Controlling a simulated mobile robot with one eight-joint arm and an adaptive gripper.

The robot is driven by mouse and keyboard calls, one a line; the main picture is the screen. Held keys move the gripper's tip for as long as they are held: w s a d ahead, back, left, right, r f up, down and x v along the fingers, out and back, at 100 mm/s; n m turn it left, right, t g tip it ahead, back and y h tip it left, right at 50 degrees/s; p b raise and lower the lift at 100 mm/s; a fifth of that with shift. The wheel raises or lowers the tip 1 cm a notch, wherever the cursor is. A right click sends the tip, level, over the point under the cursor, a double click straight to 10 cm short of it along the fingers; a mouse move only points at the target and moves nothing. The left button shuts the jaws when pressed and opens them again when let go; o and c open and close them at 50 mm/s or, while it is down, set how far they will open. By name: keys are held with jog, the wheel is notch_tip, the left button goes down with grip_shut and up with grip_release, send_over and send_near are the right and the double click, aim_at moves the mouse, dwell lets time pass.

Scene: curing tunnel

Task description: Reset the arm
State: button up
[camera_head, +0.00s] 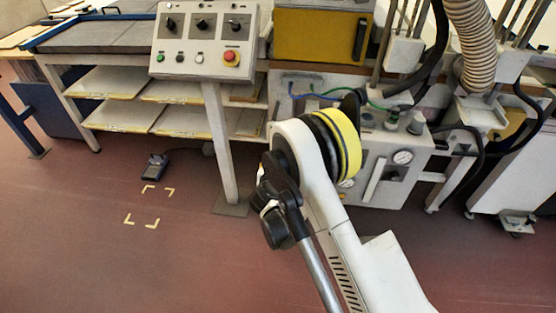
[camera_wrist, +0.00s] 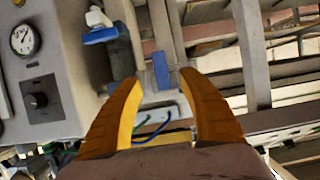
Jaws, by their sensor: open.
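My gripper (camera_wrist: 158,85) shows in the wrist view as two orange-yellow fingers spread apart, with nothing between them. Beyond the fingers are a pale panel, a blue part and blue and green cables, seen at a tilt. In the head view my white arm, with black and yellow bands, rises from the lower right towards the machine. My gripper is hidden there behind the arm.
A control panel (camera_head: 203,42) with knobs and a red button stands on a post (camera_head: 223,140). Shelves with boards (camera_head: 180,121) are behind it. A pneumatic cabinet (camera_head: 390,165) with gauges and a ribbed hose (camera_head: 474,45) are at right. A foot pedal (camera_head: 155,167) lies on open red floor.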

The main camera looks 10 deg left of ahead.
dwell(0.3)
jog(key=d+r+g+h, duration=0.1)
jog(key=d+r+g, duration=0.1)
jog(key=d+r, duration=0.9)
jog(key=s+d+r+g, duration=0.2)
jog(key=s+d+r, duration=0.65)
jog(key=r, duration=0.35)
jog(key=s+d+g, duration=0.1)
jog(key=s+d, duration=0.1)
jog(key=s, duration=0.6)
jog(key=s+d+r+y, duration=0.1)
jog(key=s+d, duration=0.2)
jog(key=s, duration=0.6)
jog(key=s+d+r+g, duration=0.1)
jog(key=s+d, duration=0.1)
jog(key=s, duration=0.7)
jog(key=shift+d+r+n+g, duration=0.25)
jog(key=shift+d+n+g, duration=0.05)
